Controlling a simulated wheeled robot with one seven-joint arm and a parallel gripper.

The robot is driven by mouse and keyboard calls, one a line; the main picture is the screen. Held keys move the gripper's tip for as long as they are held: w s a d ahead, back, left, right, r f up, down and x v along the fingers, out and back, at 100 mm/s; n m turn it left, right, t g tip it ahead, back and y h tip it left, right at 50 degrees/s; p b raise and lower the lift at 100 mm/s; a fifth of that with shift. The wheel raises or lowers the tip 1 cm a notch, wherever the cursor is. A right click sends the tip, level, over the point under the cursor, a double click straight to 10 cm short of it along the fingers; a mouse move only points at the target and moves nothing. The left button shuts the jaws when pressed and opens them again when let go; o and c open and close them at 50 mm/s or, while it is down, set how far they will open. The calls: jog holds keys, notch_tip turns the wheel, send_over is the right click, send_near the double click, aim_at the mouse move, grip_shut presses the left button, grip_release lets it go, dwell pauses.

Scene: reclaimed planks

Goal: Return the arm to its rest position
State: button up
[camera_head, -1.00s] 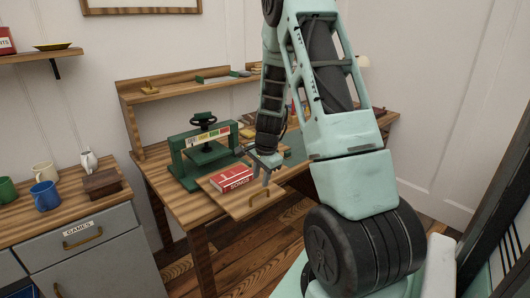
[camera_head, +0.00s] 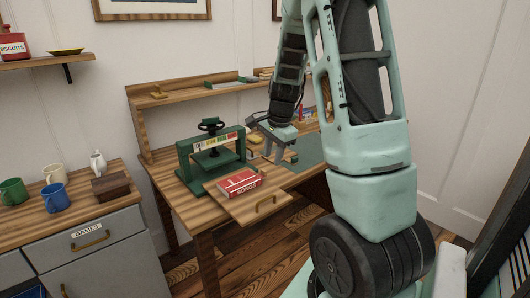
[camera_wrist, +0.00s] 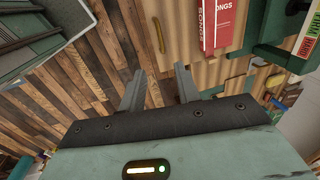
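My gripper (camera_head: 272,152) hangs over the desk, to the right of the green press, with nothing between its fingers. In the wrist view its two fingers (camera_wrist: 160,92) stand apart over the plank floor and the desk edge. The red book labelled SONGS (camera_head: 238,182) lies on the pulled-out wooden board (camera_head: 265,203) at the front of the desk. It also shows at the top of the wrist view (camera_wrist: 222,22), beyond the fingers and apart from them.
The green press (camera_head: 208,152) stands on the desk (camera_head: 182,188), close to my gripper. A shelf (camera_head: 190,94) runs along the desk's back. On the left, a grey cabinet (camera_head: 90,262) carries mugs (camera_head: 55,196) and a brown box (camera_head: 111,185). Open plank floor (camera_head: 270,240) lies before the desk.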

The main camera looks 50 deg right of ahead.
jog(key=a+r+n+g+y, duration=0.15)
jog(key=a+n, duration=1.15)
jog(key=a, duration=1.6)
jog(key=s+a+n, duration=1.5)
jog(key=s+a, duration=0.1)
jog(key=s, duration=0.1)
jog(key=shift+s+a+r+g, duration=0.2)
jog(key=shift+s+g, duration=0.05)
jog(key=shift+g, duration=0.1)
jog(key=shift+h, duration=0.25)
